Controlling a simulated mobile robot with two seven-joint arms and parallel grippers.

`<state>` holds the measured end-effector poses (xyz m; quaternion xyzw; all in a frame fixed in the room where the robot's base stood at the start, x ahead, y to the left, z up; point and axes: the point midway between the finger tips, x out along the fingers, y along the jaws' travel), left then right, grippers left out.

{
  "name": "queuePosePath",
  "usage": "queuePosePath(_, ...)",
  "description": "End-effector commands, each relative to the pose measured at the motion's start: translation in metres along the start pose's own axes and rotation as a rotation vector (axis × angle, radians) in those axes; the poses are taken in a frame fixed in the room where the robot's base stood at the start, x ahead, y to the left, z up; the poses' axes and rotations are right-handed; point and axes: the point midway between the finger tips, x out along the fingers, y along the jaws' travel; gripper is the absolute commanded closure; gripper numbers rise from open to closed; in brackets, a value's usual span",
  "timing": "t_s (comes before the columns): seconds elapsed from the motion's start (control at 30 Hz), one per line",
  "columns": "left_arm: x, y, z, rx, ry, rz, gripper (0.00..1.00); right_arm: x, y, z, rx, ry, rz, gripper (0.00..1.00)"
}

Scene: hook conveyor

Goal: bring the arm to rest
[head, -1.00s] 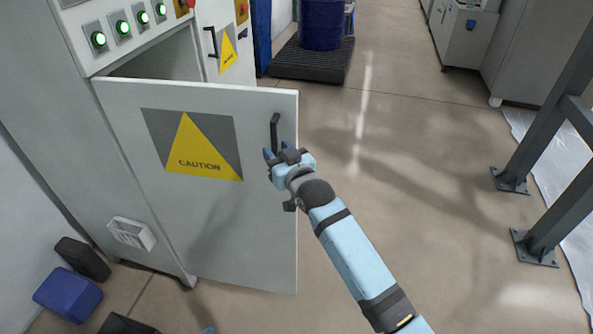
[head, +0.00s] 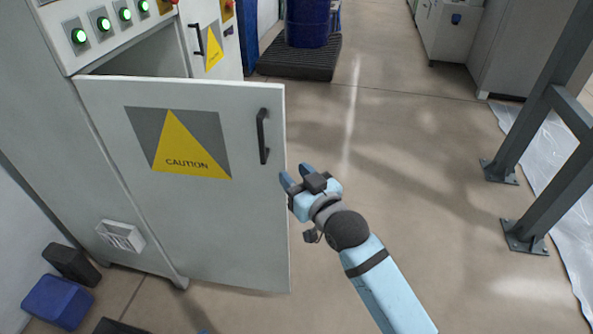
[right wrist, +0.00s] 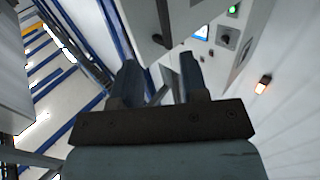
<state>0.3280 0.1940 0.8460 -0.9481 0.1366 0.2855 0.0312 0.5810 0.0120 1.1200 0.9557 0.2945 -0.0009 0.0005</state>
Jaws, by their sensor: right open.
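My right gripper (head: 294,178) is open and empty in the head view, just right of the open cabinet door's edge. Its two dark fingers also show in the right wrist view (right wrist: 157,75), apart with nothing between them. The grey cabinet door (head: 215,225) stands open, with a yellow caution triangle on it. Its black handle (head: 262,136) is up and left of the gripper, clear of the fingers. My left gripper is not in view.
The cabinet (head: 50,120) with green lit buttons stands at the left. A blue drum (head: 305,22) stands on a black pallet (head: 292,62) at the back. Grey steel posts (head: 540,100) stand at the right. Open floor lies between door and posts.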

Motion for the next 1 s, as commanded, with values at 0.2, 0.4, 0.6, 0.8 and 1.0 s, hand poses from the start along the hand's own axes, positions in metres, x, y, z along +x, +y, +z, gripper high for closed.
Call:
queuePosePath(0.2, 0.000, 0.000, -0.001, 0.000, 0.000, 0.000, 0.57, -0.002, 0.001, 0.003, 0.002, -0.004, 0.003, 0.60)
queuePosePath(0.4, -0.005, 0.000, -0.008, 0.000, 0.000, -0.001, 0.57, -0.043, 0.014, 0.054, 0.044, -0.095, 0.064, 0.60)
queuePosePath(0.6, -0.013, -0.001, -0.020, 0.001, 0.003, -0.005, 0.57, -0.142, 0.030, 0.144, 0.098, -0.277, 0.177, 0.60)
queuePosePath(0.8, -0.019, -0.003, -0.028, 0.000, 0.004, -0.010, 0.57, -0.251, 0.033, 0.207, 0.114, -0.455, 0.265, 0.60)
queuePosePath(1.0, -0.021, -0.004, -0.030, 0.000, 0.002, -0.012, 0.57, -0.316, 0.031, 0.233, 0.111, -0.555, 0.305, 0.60)
